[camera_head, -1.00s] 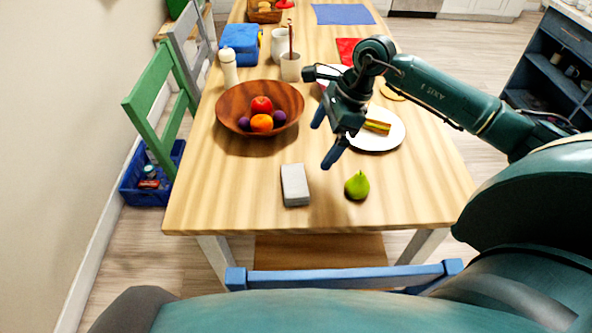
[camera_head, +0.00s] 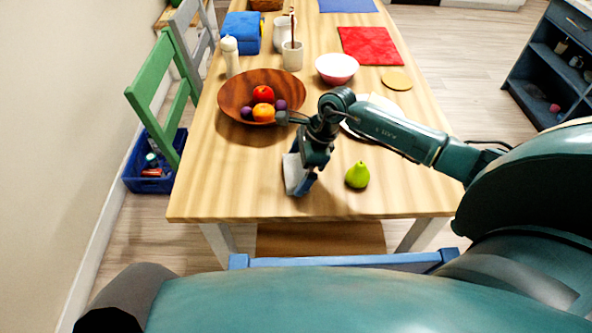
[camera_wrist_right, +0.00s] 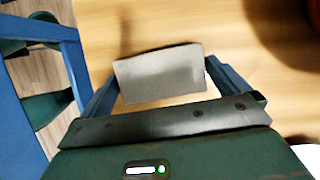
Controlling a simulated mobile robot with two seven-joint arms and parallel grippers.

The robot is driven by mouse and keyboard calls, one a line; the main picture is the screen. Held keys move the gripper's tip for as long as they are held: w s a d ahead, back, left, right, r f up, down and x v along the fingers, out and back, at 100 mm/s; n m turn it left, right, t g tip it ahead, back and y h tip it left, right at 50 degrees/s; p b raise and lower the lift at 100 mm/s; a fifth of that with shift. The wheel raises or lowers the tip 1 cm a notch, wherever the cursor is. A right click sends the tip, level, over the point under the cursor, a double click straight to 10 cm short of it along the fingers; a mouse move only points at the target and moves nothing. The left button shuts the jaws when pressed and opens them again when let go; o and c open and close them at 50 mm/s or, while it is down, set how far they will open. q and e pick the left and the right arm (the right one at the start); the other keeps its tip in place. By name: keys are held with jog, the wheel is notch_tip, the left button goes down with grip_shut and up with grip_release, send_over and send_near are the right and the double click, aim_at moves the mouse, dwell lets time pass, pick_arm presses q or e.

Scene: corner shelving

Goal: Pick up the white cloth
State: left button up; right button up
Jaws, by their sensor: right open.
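The white cloth (camera_head: 291,172) is a small pale grey-white folded block on the near part of the wooden table. My right gripper (camera_head: 300,180) is down at the cloth and covers its right side in the head view. In the right wrist view the cloth (camera_wrist_right: 160,75) lies between the two blue fingers of my right gripper (camera_wrist_right: 175,85). The fingers are spread, with the cloth filling most of the space between them. Whether they touch it I cannot tell. My left gripper is not in view.
A green pear (camera_head: 357,175) stands close to the right of my gripper. A wooden bowl (camera_head: 228,100) with fruit is behind the cloth. A plate (camera_head: 372,103) is partly hidden by my arm. A blue chair back (camera_head: 345,261) stands at the near table edge.

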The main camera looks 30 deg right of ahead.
aim_at(298, 169)
jog(key=shift+f, duration=0.1)
jog(key=shift+c, duration=0.2)
jog(key=c, duration=0.6)
jog(key=shift+o, duration=0.2)
notch_tip(298, 169, up, 10)
jog(key=o, duration=0.5)
jog(key=shift+c, duration=0.2)
jog(key=c, duration=0.4)
jog(key=shift+o, duration=0.2)
jog(key=shift+a, duration=0.1)
